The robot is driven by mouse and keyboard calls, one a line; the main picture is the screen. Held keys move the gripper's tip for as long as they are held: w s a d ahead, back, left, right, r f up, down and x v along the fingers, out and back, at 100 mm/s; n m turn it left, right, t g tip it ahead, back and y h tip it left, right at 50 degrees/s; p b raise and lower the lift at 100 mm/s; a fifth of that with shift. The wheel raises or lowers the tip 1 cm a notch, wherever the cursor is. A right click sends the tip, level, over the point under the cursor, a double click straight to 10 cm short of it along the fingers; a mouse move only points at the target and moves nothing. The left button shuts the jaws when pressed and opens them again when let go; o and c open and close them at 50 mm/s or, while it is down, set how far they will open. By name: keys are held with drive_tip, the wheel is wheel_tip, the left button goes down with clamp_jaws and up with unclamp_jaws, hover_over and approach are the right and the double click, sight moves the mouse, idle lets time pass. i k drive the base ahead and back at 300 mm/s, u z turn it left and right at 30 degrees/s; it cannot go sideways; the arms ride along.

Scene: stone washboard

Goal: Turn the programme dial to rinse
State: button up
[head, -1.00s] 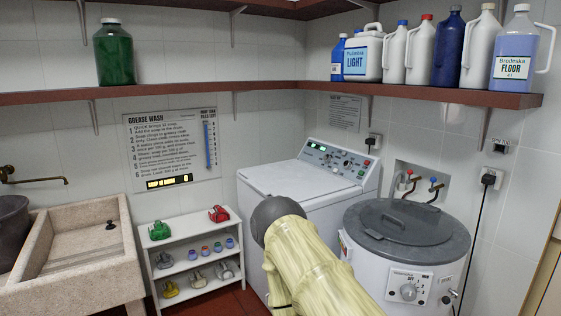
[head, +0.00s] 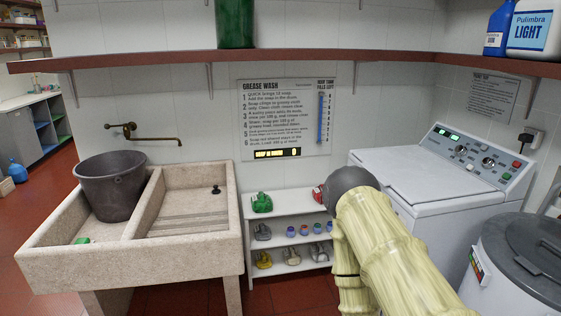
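The white top-loading washing machine (head: 425,185) stands at the right, with a sloped grey control panel (head: 482,158) along its back. The panel carries a round dial (head: 487,162), a lit green display (head: 447,134), small knobs and a red button. The dial's marks are too small to read, so I cannot tell its setting. My cream arm reaches up in front of the machine's left side, ending in view at a dark grey rounded joint. My gripper is not in view, and nothing of mine touches the panel.
A round washer with a grey lid (head: 530,245) is cut off at the lower right. A stone sink (head: 130,255) with a washboard holds a dark bucket (head: 112,185) at the left. A low white rack (head: 285,228) stands between sink and machine. A red-brown shelf (head: 290,62) runs overhead.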

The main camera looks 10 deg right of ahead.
sight(460, 150)
drive_tip(key=z, duration=0.1)
drive_tip(key=i, duration=1.65)
drive_tip(key=z, duration=0.85)
drive_tip(key=i, duration=1.5)
drive_tip(key=z, duration=1)
